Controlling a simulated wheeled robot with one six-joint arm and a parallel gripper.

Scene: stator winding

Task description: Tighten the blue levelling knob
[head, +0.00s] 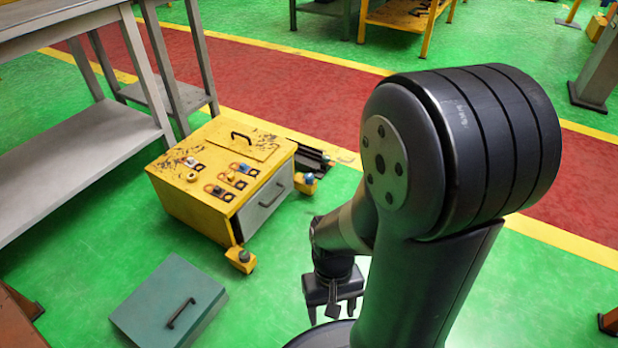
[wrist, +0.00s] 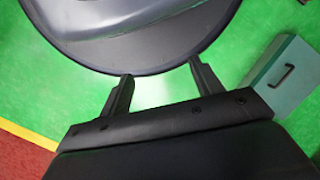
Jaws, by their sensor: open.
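A yellow cabinet (head: 190,205) stands on the green floor in the head view. A yellow corner foot at its right bears a small blue knob (head: 309,177). Another yellow foot at the near corner bears a dark greenish knob (head: 243,256). My gripper (head: 333,309) is open and empty, pointing down, to the right of the cabinet and below the blue knob in the picture, apart from both. In the wrist view my gripper (wrist: 160,70) shows two spread fingers with nothing between them. The blue knob is not visible in the wrist view.
Small coloured knobs and a handle sit on the cabinet top, with a grey drawer (head: 265,205) in its side. A teal box (head: 168,303) lies front left and also shows in the wrist view (wrist: 283,75). A grey bench (head: 85,150) stands left.

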